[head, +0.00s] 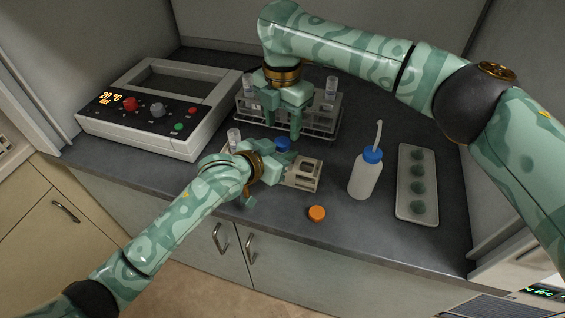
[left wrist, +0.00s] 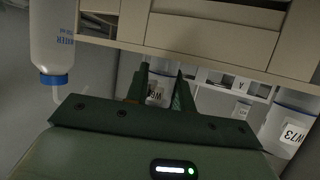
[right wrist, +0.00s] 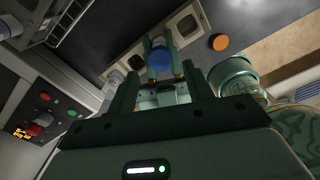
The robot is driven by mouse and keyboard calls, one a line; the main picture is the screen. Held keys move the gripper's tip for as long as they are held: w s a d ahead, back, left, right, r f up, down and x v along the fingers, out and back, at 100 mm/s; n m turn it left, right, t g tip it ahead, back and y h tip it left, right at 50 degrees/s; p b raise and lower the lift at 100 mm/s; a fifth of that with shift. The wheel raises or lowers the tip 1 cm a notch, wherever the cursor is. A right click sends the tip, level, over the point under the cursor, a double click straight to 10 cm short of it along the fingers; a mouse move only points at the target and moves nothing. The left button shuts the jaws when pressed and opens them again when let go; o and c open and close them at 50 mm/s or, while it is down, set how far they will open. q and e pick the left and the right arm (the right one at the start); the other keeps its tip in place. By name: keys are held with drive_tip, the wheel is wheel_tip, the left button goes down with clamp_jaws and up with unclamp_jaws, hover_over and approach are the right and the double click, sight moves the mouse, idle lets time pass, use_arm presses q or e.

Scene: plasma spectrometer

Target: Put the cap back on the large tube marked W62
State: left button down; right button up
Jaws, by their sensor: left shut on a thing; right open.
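A large tube with a blue cap (head: 283,145) stands in the small beige rack (head: 306,175). My left gripper (left wrist: 160,90) is shut around this tube. Its label (left wrist: 157,97) reads W6 with the last digit hidden by a finger. In the right wrist view the blue cap (right wrist: 160,59) sits at the top of the tube; whether it is fully seated I cannot tell. My right gripper (head: 284,122) is open, fingers pointing down, just above and behind the cap, with nothing between its fingers. An orange cap (head: 317,213) lies on the counter in front of the rack.
Tube W73 (left wrist: 287,133) stands beside the held tube. A wire rack with tubes (head: 325,120) is behind. A heater box (head: 150,125) stands left. A wash bottle (head: 366,176) and a tray with round wells (head: 417,205) stand right. Front counter right of the orange cap is clear.

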sight(282, 141)
drive_tip(key=shift+f, duration=2.2)
drive_tip(key=c, duration=1.1)
drive_tip(key=o, duration=1.1)
drive_tip(key=shift+r, duration=2.3)
